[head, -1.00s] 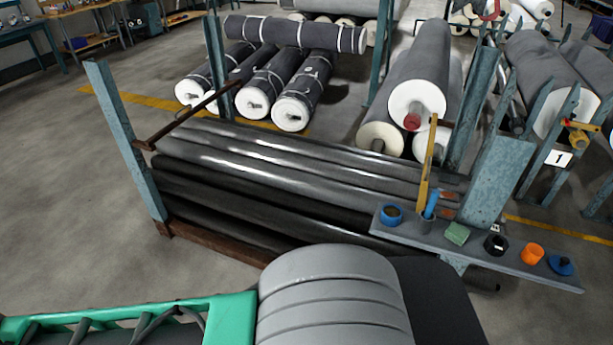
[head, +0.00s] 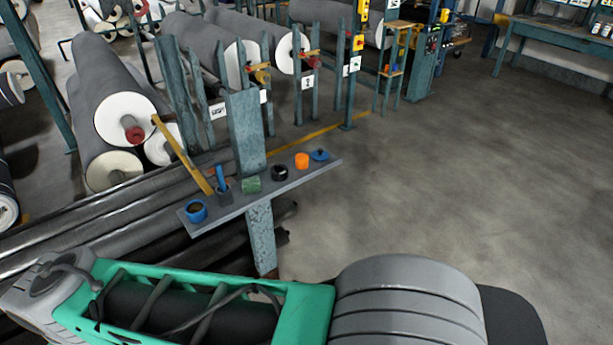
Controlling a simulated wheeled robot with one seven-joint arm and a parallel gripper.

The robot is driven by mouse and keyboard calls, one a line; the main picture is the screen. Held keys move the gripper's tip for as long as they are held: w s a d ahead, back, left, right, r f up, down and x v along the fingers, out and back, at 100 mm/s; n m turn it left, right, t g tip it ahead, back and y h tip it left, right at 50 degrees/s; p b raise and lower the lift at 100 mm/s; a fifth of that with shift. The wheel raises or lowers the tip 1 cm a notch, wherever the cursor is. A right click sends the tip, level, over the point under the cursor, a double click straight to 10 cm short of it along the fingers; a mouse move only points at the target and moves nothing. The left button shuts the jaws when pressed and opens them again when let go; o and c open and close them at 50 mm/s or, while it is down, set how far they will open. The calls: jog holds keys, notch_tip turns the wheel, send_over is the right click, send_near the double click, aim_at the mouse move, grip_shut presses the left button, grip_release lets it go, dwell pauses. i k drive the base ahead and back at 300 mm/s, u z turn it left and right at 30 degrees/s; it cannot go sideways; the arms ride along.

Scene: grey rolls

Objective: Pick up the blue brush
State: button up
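A slim blue upright handle (head: 221,178) stands in a small dark cup (head: 224,195) on a narrow grey shelf (head: 235,207). It looks like the blue brush, but its lower end is hidden in the cup. A long yellow stick (head: 182,155) leans just left of it, its lower end by the cup. My gripper is not in view; only grey and green parts of my arm show along the bottom, in front of the shelf.
Along the shelf are a blue ring (head: 196,211), a green block (head: 251,184), a black ring (head: 280,173), an orange item (head: 301,160) and a blue disc (head: 320,155). Dark rolls (head: 110,220) lie left. Floor (head: 430,170) is clear to the right.

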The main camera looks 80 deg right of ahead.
aim_at(218, 170)
jog(key=z, duration=0.85)
jog(key=i, duration=1)
